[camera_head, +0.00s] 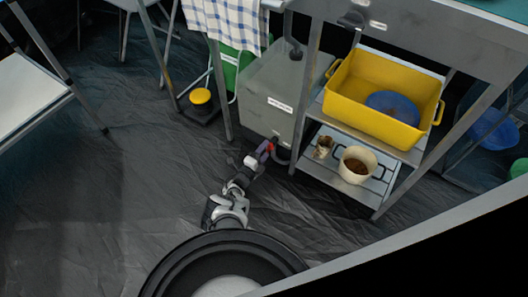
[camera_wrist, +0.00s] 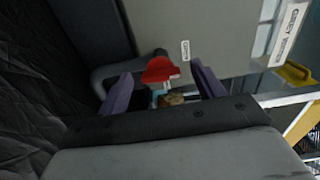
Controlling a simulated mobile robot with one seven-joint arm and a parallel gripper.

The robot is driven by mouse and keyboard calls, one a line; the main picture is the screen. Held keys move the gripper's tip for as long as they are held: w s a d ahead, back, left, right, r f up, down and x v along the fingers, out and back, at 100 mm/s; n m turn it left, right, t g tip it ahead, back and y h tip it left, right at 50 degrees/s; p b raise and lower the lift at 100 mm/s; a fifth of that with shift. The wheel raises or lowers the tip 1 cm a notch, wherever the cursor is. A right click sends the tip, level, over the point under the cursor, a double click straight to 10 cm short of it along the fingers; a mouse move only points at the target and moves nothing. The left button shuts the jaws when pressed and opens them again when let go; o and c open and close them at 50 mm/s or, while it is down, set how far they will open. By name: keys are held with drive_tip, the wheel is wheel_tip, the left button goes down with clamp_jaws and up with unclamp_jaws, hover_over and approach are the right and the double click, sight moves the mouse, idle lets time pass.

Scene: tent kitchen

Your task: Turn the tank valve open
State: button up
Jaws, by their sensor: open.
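The tank valve has a red handle (camera_wrist: 160,70), which sits between the two purple fingers of my gripper (camera_wrist: 160,88) in the wrist view. A brass-coloured fitting (camera_wrist: 173,99) shows just below the handle. My gripper is open, with a finger on each side of the handle; I cannot tell whether either finger touches it. In the head view the red handle (camera_head: 270,147) is a small spot at the tip of my gripper (camera_head: 264,152), low at the front of a grey tank box (camera_head: 268,95). A dark curved pipe (camera_wrist: 105,77) runs behind the handle.
A metal shelf (camera_head: 403,153) right of the box holds a yellow tub (camera_head: 350,110) above and a beige pot (camera_head: 349,165) below. A table leg (camera_head: 219,92) stands left of the box. The dark floor (camera_head: 120,190) on the left is clear. A small white label (camera_wrist: 185,50) is near the valve.

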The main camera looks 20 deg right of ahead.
drive_tip(key=p+v, duration=0.5)
drive_tip(key=v, duration=0.8)
drive_tip(key=shift+s+a, duration=0.25)
